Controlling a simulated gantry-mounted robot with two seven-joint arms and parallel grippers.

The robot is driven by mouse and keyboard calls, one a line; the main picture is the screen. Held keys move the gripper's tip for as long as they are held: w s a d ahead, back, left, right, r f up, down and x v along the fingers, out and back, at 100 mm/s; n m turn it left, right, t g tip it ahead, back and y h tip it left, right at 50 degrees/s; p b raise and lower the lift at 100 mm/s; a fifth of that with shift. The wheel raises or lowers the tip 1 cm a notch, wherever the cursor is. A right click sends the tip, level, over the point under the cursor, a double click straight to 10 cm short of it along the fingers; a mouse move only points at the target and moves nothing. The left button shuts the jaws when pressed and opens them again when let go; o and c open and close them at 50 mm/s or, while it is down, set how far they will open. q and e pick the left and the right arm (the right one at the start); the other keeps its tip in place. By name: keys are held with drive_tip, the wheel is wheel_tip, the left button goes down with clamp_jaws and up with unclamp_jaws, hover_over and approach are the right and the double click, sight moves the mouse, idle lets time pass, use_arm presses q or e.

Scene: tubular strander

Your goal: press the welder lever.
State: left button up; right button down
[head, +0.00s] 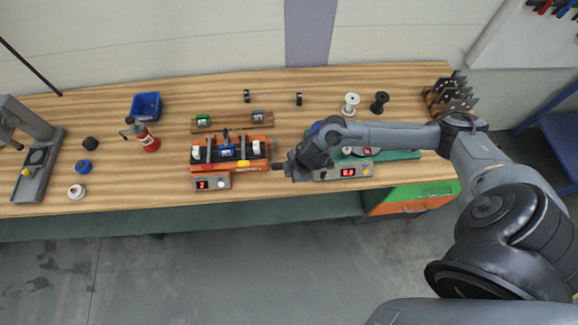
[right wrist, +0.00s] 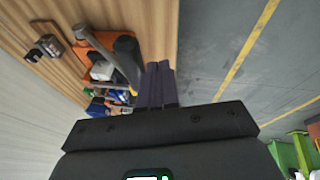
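An orange machine (head: 255,150), which looks like the welder, sits on the wooden bench near its front edge. Which part is the lever I cannot tell for sure. My right gripper (head: 280,167) reaches in from the right, just beside the machine's right end. In the right wrist view, the two dark fingers (right wrist: 160,84) lie side by side, shut with nothing visible between them. A dark grey rounded part (right wrist: 127,47) of the orange machine (right wrist: 84,42) is just left of the fingertips. My left gripper is not in view.
A control box (head: 211,183) with a red display stands in front of the machine. Spools (head: 351,103) stand behind my right arm. The bench's front edge is close.

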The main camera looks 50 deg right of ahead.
drive_tip(key=s+a+v, duration=0.1)
drive_tip(key=v, duration=0.7)
drive_tip(key=shift+s, duration=0.25)
drive_tip(key=shift+f, duration=0.15)
drive_tip(key=shift+a, duration=0.1)
idle(1.0)
idle(0.4)
